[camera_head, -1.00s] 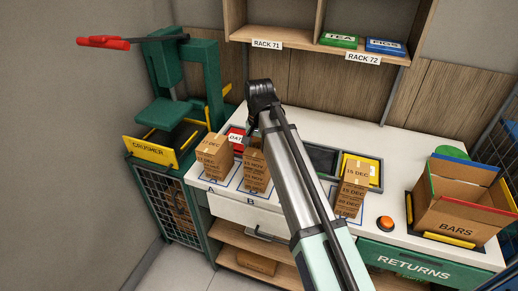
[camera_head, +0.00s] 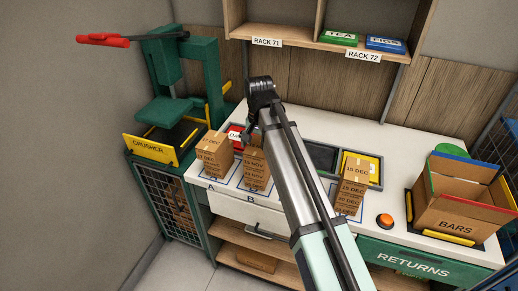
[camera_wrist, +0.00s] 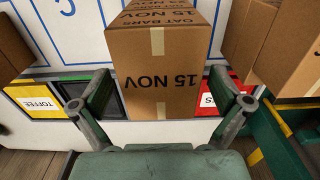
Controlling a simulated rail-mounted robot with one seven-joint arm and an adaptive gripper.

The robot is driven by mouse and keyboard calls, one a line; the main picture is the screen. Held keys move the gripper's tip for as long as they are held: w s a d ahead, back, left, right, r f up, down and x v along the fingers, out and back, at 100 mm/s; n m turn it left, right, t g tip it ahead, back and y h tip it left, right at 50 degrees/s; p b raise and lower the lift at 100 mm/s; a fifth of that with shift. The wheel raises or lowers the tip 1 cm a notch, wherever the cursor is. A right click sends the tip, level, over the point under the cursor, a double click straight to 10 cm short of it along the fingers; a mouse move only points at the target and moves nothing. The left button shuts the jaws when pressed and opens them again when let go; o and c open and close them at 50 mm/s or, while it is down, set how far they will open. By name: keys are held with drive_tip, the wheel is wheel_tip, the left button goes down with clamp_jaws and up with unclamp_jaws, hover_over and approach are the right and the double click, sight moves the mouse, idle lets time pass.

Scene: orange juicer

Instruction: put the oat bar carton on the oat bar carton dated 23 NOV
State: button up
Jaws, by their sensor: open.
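A brown oat bar carton marked 15 NOV (camera_wrist: 158,75) fills the middle of the wrist view, its lettering upside down. My gripper (camera_wrist: 160,100) is open, with a finger on each side of that carton's near end; I cannot tell whether they touch it. In the head view, the middle carton stack (camera_head: 255,168) stands at mark B, under my gripper (camera_head: 254,134), which is partly hidden by my arm. A lower label there also ends in NOV, but its number is too small to read.
A carton stack (camera_head: 211,152) stands at A on the left, and another stack (camera_head: 352,185) on the right shows 15 DEC. The green crusher (camera_head: 168,110) is at left. Racks (camera_head: 300,45) hang behind.

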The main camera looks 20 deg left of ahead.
sight(259, 146)
wheel_tip(259, 146, up, 12)
drive_tip(key=b, duration=0.2)
drive_tip(key=shift+f+b, duration=0.25)
drive_tip(key=shift+b, duration=0.05)
